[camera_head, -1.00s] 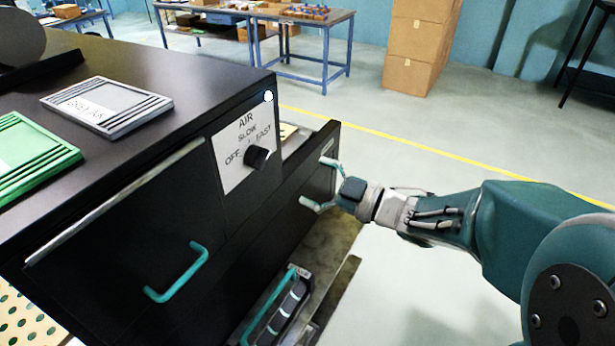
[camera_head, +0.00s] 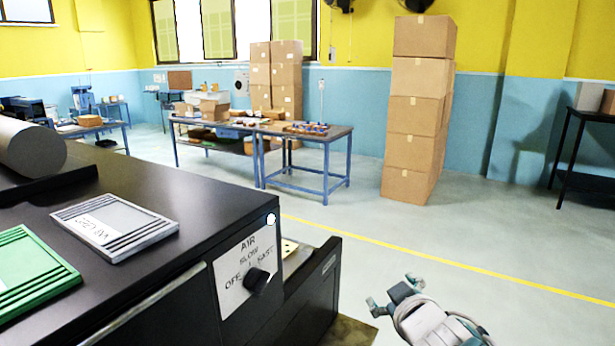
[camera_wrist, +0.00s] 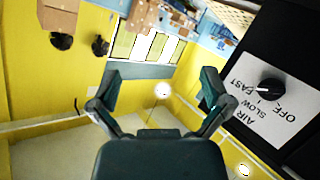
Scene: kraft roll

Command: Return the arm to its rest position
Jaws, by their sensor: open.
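My gripper (camera_head: 393,294) is at the lower right of the head view, to the right of the black cabinet (camera_head: 165,178) and apart from it. In the wrist view my gripper (camera_wrist: 158,92) has its two fingers spread wide, with nothing between them. The black cabinet (camera_wrist: 291,38) stands at the right of the wrist view, with its white AIR label and dark knob (camera_wrist: 271,88). Most of my arm lies below the head view's edge.
An open drawer (camera_head: 318,285) sticks out of the cabinet, left of my gripper. Grey (camera_head: 115,224) and green (camera_head: 32,272) panels lie on top. A blue-legged table (camera_head: 302,172) and stacked cartons (camera_head: 415,110) stand farther back.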

